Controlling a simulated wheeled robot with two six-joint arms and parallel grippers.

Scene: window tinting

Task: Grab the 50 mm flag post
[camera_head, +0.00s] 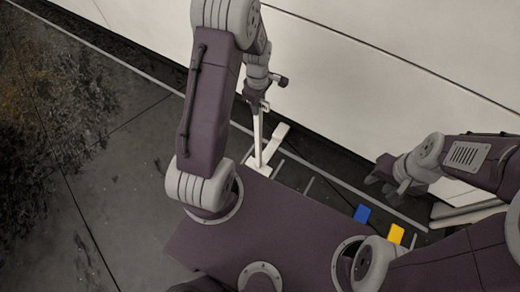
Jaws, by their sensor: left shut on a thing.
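My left gripper (262,105) points down, shut on the upper end of a slim white upright post (258,140). The post's lower end meets a pale plate (260,170) partly behind my purple body; I cannot tell whether it stands on it or is just above. No size mark is readable on the post. My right gripper (376,178) hangs at the right, well apart from the post, near a white wall. Its dark fingers are too small and shadowed to tell open from shut.
A pale strip (275,145) lies beside the post. A blue piece (362,213) and a yellow piece (396,234) lie on a dark surface at the lower right. White panels (400,70) close off the back.

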